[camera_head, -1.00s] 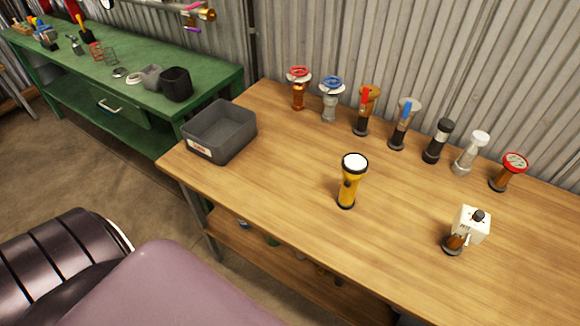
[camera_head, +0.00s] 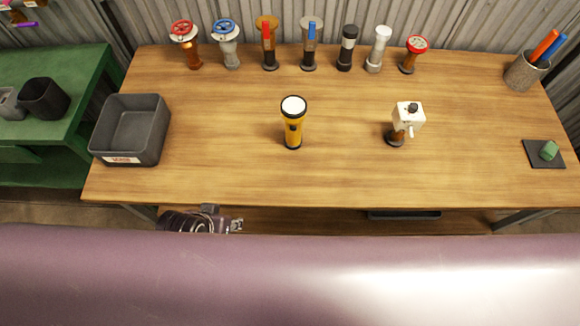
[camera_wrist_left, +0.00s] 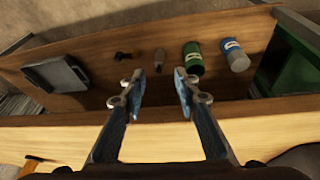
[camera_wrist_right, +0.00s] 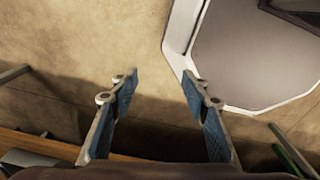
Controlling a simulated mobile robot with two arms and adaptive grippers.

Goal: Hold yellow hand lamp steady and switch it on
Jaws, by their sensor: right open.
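The yellow hand lamp (camera_head: 293,124) stands upright on the wooden workbench (camera_head: 230,172), near its middle, with a black base and a pale round lens on top. A small dark switch shows on its front. My left gripper is low at the bench's front edge in the head view, left of the lamp and well apart from it. In the left wrist view my left gripper (camera_wrist_left: 160,85) is open and empty, facing the bench's lower shelf. In the right wrist view my right gripper (camera_wrist_right: 157,86) is open and empty above the floor; the head view does not show it.
A grey bin (camera_head: 132,130) is at the bench's left end. A white box-topped device (camera_head: 407,115) stands right of the lamp. Several valves and lamps line the back. A pen cup (camera_head: 523,72) and dark pad (camera_head: 532,160) are at right. Bench around the lamp is clear.

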